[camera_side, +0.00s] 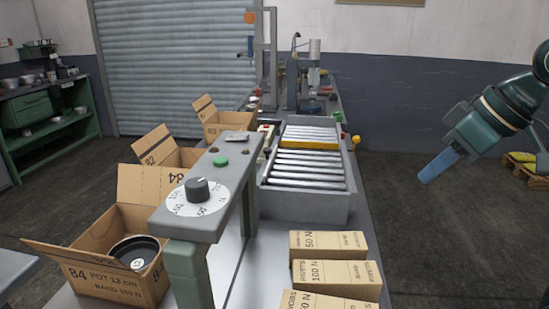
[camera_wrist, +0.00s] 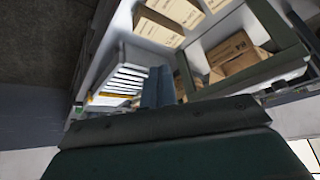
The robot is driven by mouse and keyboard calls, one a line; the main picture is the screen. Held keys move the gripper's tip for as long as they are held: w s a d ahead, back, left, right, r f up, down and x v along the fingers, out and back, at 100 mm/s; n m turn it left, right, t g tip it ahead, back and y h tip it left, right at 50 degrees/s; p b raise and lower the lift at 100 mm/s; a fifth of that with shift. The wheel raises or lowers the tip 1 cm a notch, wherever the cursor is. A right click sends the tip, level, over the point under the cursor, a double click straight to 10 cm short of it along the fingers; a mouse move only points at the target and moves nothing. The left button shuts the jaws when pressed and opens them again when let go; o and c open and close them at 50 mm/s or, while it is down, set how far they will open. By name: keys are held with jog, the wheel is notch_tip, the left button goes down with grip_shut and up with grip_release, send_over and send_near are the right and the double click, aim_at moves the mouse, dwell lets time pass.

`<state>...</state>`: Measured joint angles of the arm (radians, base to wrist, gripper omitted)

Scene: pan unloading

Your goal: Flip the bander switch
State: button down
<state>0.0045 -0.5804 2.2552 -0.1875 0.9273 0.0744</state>
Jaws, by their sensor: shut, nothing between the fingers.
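A grey control panel (camera_side: 222,170) on green legs stands in the middle of the side view. It carries a dark knob (camera_side: 197,190) on a white numbered dial, a green button (camera_side: 220,161) and small dark parts at its far end. I cannot tell for sure which of these is the bander switch. My gripper (camera_side: 440,166) is at the right of the side view, well apart from the panel, tilted down to the left with its blue fingers together and empty. Its fingers (camera_wrist: 158,88) also show in the wrist view.
A roller conveyor (camera_side: 305,170) lies between panel and gripper. Several closed cartons (camera_side: 335,278) stand at the front right. An open carton (camera_side: 107,265) holding a dark round pot (camera_side: 135,253) stands at left, with more open cartons behind. The space around my gripper is clear.

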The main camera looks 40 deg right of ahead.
jog(key=w+a+r+n+y, duration=0.1)
jog(key=w+a+r+n, duration=0.1)
jog(key=w, duration=0.6)
jog(key=w+a+r+n+y, duration=0.1)
jog(key=w+a+r+n, duration=0.2)
jog(key=w+r, duration=0.4)
jog(key=w+a+r+n+y, duration=0.2)
jog(key=w+a+r, duration=0.3)
jog(key=w, duration=0.5)
jog(key=shift+w+n+g, duration=0.3)
jog(key=shift+w+n, duration=0.05)
jog(key=shift+n, duration=0.05)
jog(key=shift+w+a+f, duration=0.1)
jog(key=shift+a+f, duration=0.05)
jog(key=shift+f, duration=0.05)
send_over(241, 136)
jog(key=s+d, duration=0.1)
notch_tip(241, 136, down, 8)
jog(key=shift+d+f, duration=0.1)
jog(key=shift+d, duration=0.05)
jog(key=shift+s+d+f, duration=0.1)
jog(key=shift+f, duration=0.7)
jog(key=shift+s+d+f, duration=0.1)
jog(key=shift+f, duration=0.7)
jog(key=shift+f, duration=0.15)
